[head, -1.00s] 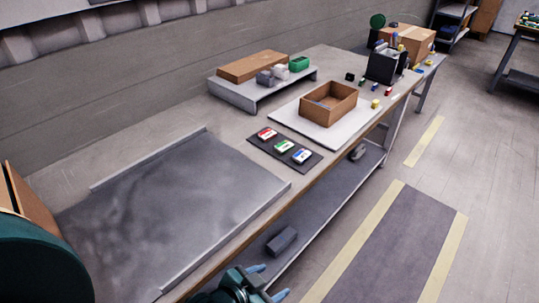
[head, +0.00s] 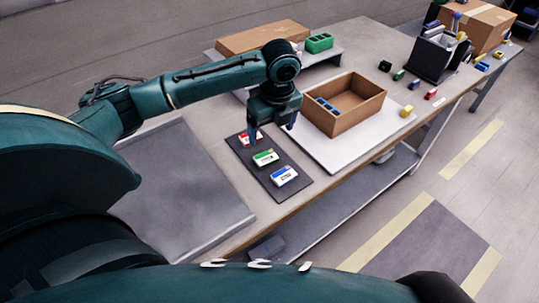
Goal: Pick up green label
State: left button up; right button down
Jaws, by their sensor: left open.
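The green label (head: 265,158) is a small white block with a green top part, lying in the middle of a dark mat (head: 297,193). The red label (head: 246,141) lies behind it, partly hidden by a finger. The blue label (head: 284,177) lies in front of it. My left gripper (head: 272,131) points down over the far end of the mat, a little behind the green label. Its fingers are apart with nothing seen between them. The green label shows clear of the fingers. My right gripper is not in view.
An open brown box (head: 371,108) with blue parts inside stands on a white board (head: 341,160) to the right. A low grey stand at the back carries a flat carton (head: 262,43) and a green bin (head: 319,42). A grey tray surface (head: 180,190) lies to the left.

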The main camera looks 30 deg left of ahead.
pick_arm(q)
send_over(266, 157)
jog(key=s+d, duration=0.1)
jog(key=d, duration=0.1)
notch_tip(266, 157, down, 7)
jog(key=shift+s+a+r, duration=0.1)
jog(key=shift+s, duration=0.05)
jog(key=shift+w+a+f, duration=0.2)
jog(key=shift+a+f, duration=0.05)
jog(key=shift+f, duration=0.7)
jog(key=shift+w+a+f, duration=0.15)
jog(key=shift+a+f, duration=0.1)
jog(key=shift+f, duration=0.65)
jog(key=shift+w+a+f, duration=0.2)
jog(key=shift+a+f, duration=0.05)
jog(key=shift+f, duration=0.7)
jog(key=shift+c, duration=0.5)
jog(key=c, duration=1.1)
